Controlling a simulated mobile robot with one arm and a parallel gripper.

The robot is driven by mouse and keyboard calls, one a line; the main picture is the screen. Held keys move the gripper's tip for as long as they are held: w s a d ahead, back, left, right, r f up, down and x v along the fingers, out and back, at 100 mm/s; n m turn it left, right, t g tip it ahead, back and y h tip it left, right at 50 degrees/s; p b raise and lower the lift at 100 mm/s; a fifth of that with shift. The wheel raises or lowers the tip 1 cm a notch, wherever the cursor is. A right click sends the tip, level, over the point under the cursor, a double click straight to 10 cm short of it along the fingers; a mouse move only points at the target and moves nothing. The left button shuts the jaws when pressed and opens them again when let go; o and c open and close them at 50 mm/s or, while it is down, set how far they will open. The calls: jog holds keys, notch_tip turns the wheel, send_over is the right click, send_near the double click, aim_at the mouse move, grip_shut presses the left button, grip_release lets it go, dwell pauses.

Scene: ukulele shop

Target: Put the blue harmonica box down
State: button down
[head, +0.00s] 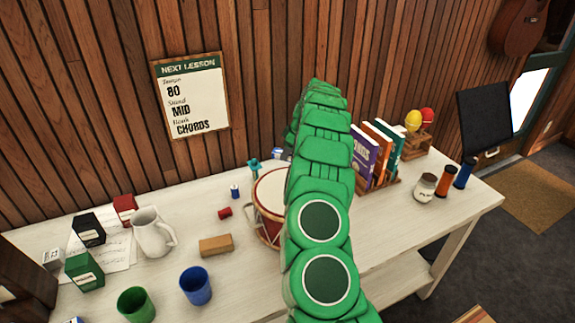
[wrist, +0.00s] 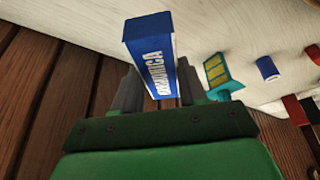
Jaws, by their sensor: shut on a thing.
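My gripper (wrist: 158,84) is shut on the blue harmonica box (wrist: 150,40), with one grey finger on each side of it. The box has white lettering on one long face and sticks out past the fingertips. In the wrist view it is over the pale tabletop near the wood wall; I cannot tell whether it touches the table. In the head view my green arm hides the gripper; a small blue and white patch (head: 278,153) beside the arm, behind the drum, may be the box.
A teal clip-like object with a yellow panel (wrist: 222,72) stands close right of the box in the wrist view, then a small blue cylinder (wrist: 267,68). A red drum (head: 268,196) is partly behind my arm. Books (head: 376,155) stand right. The white table (head: 190,240) has clear patches.

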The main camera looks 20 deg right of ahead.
jog(key=shift+f, duration=2.9)
jog(key=shift+f, duration=0.1)
jog(key=c, duration=0.6)
grip_release()
